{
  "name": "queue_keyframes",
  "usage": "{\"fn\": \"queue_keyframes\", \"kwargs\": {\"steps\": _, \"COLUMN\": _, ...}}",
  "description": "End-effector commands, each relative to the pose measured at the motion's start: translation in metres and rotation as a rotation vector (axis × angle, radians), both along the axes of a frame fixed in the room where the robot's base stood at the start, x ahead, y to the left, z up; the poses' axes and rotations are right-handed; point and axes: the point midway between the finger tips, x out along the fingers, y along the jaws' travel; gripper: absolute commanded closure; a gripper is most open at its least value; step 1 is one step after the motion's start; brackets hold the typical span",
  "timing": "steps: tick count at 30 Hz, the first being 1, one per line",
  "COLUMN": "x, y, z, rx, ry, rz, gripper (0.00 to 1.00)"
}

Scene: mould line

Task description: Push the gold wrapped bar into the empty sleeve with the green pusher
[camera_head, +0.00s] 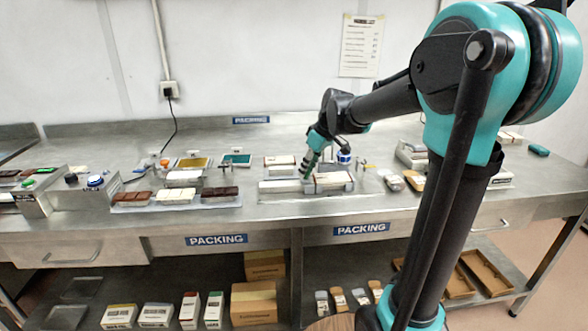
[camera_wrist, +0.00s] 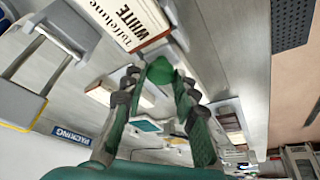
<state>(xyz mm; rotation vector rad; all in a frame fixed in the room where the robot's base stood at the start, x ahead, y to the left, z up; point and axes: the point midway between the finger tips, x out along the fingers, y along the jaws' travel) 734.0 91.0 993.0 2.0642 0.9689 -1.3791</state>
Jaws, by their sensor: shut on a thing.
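My gripper (camera_head: 307,168) is over the metal fixture (camera_head: 292,198) near the bench's front middle. In the wrist view my gripper (camera_wrist: 160,82) is shut on the green pusher (camera_wrist: 162,69), whose rounded green part shows between the fingertips. A sleeve (camera_wrist: 128,18) printed "WHITE" lies just beyond the pusher in the wrist view. It also appears as a pale sleeve (camera_head: 334,178) on the fixture's right part in the head view. I cannot make out the gold wrapped bar in either view, nor whether the pusher touches anything.
Trays of dark and white chocolate bars (camera_head: 178,197) stand left of the fixture. A yellow tray (camera_head: 193,162) and a teal tray (camera_head: 237,159) lie behind. A control box (camera_head: 97,192) stands at left. Several small packs (camera_head: 412,181) lie at right. Bare bench lies along the front edge.

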Motion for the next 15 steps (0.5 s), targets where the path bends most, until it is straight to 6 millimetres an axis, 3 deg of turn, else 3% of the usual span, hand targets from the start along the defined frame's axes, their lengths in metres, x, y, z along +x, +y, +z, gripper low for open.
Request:
{"fn": "queue_keyframes", "kwargs": {"steps": 12, "x": 0.001, "y": -0.0076, "z": -0.0001, "rx": -0.004, "ry": 0.0, "rz": -0.002, "gripper": 1.0}}
{"fn": "queue_keyframes", "kwargs": {"steps": 13, "x": 0.001, "y": -0.0078, "z": -0.0002, "rx": -0.004, "ry": -0.001, "rz": -0.002, "gripper": 0.71}}
{"fn": "queue_keyframes", "kwargs": {"steps": 15, "x": 0.001, "y": -0.0076, "z": -0.0001, "rx": -0.004, "ry": 0.0, "rz": -0.002, "gripper": 0.62}}
